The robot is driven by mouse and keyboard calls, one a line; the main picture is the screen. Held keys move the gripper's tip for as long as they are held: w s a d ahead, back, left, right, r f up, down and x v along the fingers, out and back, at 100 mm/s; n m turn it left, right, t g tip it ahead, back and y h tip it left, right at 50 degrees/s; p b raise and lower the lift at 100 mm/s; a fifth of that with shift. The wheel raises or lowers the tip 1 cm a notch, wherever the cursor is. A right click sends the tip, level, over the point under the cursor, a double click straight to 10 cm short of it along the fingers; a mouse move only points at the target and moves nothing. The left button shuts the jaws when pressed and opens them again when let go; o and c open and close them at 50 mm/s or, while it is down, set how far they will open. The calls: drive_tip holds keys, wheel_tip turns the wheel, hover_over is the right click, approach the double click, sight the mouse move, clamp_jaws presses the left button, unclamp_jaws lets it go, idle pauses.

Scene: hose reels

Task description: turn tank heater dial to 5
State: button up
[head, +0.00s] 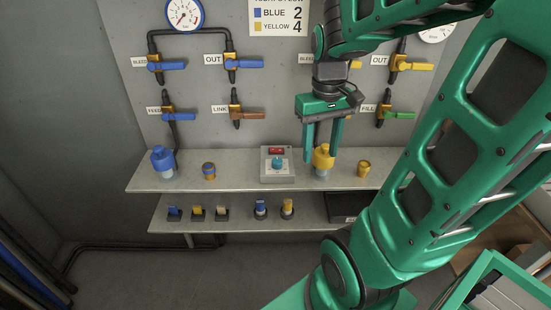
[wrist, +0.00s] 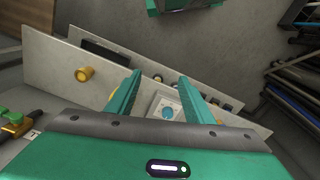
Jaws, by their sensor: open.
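The tank heater is a pale box (head: 278,176) with a red display (head: 277,150) and a round teal dial (head: 277,163), on the upper shelf's middle. The dial's setting is too small to read. The box (wrist: 158,103) and dial (wrist: 168,113) also show in the wrist view, between my fingers in the picture. My gripper (head: 321,162) is open and empty, pointing down, to the right of the dial in the head view. Its fingers (wrist: 160,77) appear apart from the dial. In the head view the gripper overlaps a yellow-topped canister (head: 324,157).
Several small blue and yellow parts sit on the lower shelf (head: 240,213). Valves with levers (head: 172,65) and a gauge (head: 184,13) cover the wall behind.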

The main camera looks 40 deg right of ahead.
sight(277, 160)
drive_tip(key=w+f+n, duration=0.3)
drive_tip(key=w, duration=0.7)
drive_tip(key=w+f+n, duration=0.3)
drive_tip(key=w, duration=0.6)
drive_tip(key=f, duration=1)
drive_tip(key=shift+w+d+f, duration=0.15)
drive_tip(key=shift+d+f, duration=0.1)
drive_tip(key=shift+d, duration=0.15)
drive_tip(key=c, duration=1)
